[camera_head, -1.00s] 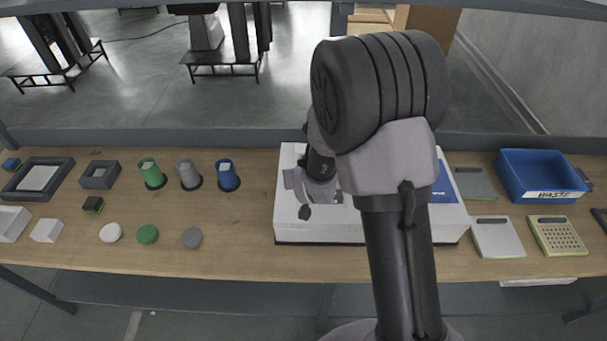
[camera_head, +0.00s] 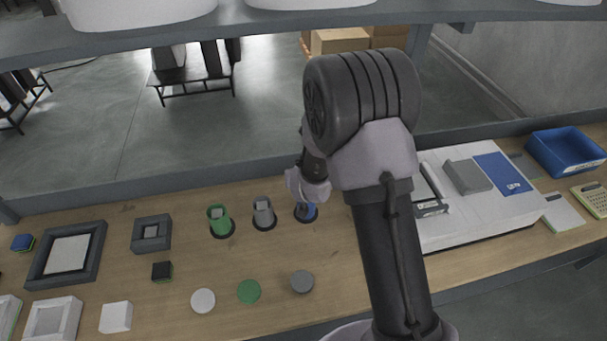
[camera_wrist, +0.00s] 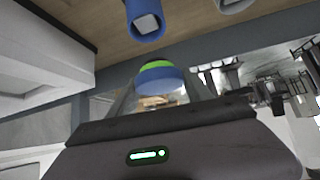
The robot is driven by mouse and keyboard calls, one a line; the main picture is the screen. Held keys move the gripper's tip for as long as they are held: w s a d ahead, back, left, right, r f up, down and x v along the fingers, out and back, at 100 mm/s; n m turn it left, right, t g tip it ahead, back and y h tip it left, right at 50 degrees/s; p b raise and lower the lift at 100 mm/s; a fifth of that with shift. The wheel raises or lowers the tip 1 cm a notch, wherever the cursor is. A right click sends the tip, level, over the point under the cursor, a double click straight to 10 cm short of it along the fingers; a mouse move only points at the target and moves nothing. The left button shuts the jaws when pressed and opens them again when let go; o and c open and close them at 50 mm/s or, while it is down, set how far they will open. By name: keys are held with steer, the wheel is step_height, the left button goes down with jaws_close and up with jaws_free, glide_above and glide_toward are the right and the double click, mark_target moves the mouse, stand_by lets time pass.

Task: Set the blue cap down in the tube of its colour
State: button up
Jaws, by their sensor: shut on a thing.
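My gripper (camera_wrist: 158,92) is shut on the blue cap (camera_wrist: 160,84), which shows a bright green band in the wrist view. The head view hides the cap behind my arm and gripper. The blue tube (camera_head: 307,212) stands on the bench, partly covered by my gripper (camera_head: 306,198) in the head view. In the wrist view the blue tube (camera_wrist: 146,27) is at the top edge, apart from the held cap, with a pale piece in its mouth. The grey tube (camera_head: 264,216) and green tube (camera_head: 220,224) stand in a row to its left.
White (camera_head: 203,301), green (camera_head: 249,291) and grey (camera_head: 302,282) round caps lie on the bench in front of the tubes. A white box-like device (camera_head: 465,225) is to the right, with a blue bin (camera_head: 568,152) beyond it. Square frames lie to the left.

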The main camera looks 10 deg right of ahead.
steer(key=shift+s+d+f, duration=0.1)
steer(key=shift+d+f, duration=0.15)
steer(key=shift+f, duration=0.25)
step_height(320, 180, down, 4)
steer(key=b, duration=0.3)
steer(key=shift+f, duration=0.25)
steer(key=shift+f+b, duration=0.2)
steer(key=shift+b, duration=0.4)
steer(key=shift+f+b, duration=0.6)
steer(key=shift+b, duration=1.05)
stand_by(1.3)
stand_by(0.4)
steer(key=o, duration=1.8)
steer(key=shift+r, duration=0.1)
